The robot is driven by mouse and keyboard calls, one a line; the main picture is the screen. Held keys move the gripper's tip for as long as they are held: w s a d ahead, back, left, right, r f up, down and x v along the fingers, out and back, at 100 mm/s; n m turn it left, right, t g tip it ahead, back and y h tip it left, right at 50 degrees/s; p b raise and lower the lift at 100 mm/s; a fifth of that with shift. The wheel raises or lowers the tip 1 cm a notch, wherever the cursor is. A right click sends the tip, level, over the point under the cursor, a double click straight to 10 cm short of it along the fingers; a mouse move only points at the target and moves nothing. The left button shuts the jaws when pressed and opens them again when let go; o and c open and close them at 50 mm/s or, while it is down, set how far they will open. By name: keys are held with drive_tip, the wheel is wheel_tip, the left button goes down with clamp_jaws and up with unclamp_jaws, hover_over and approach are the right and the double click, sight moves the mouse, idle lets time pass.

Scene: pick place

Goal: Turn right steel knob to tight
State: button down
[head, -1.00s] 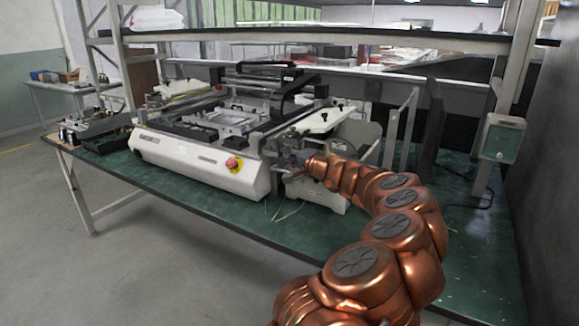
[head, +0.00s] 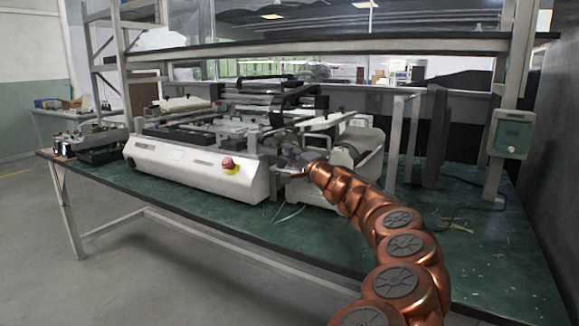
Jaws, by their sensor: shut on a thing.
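My copper-coloured arm reaches from the lower right to the white machine (head: 195,168) on the green table. My grey gripper (head: 289,156) is at the machine's right end, near the joint between the long white body and the smaller white unit. It is shut on the right steel knob, which is too small and too covered by the gripper to make out. How far the knob is turned cannot be seen.
A grey upright frame (head: 404,135) and a dark panel (head: 437,135) stand to the right. The green tabletop (head: 480,245) is mostly clear at right.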

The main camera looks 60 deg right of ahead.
drive_tip(key=shift+b, duration=0.65)
drive_tip(key=c, duration=0.9)
unclamp_jaws()
drive_tip(key=shift+c, duration=0.2)
drive_tip(key=shift+s, duration=0.15)
drive_tip(key=v, duration=1.1)
drive_tip(key=shift+s+f, duration=0.3)
drive_tip(key=shift+s, duration=0.05)
drive_tip(key=shift+a, duration=0.15)
